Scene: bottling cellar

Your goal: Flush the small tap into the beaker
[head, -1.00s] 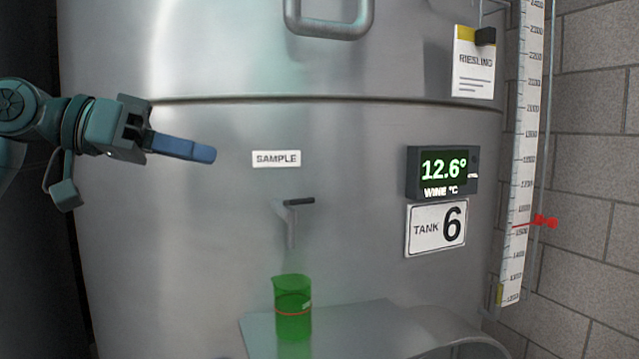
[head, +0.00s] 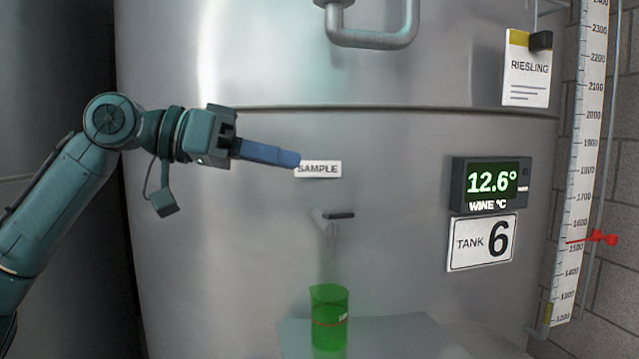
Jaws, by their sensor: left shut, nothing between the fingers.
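The small tap (head: 330,228) sticks out of the steel tank below the SAMPLE label (head: 318,169). Its dark lever handle (head: 339,215) points to the right. The green see-through beaker (head: 329,318) with a red line stands upright below the tap's spout on a grey shelf. I cannot make out any liquid running from the spout. My left gripper (head: 296,159) is shut and empty, its blue fingers pointing right, above and left of the tap. Its tips overlap the left edge of the SAMPLE label in the picture. My right gripper is not in view.
The grey shelf (head: 400,332) has free room right of the beaker. A temperature display (head: 490,184) reads 12.6° above a TANK 6 plate (head: 482,243). A RIESLING card (head: 527,75), a level scale (head: 580,170) with a red marker (head: 604,238), and a bent handle (head: 375,38) are on the tank.

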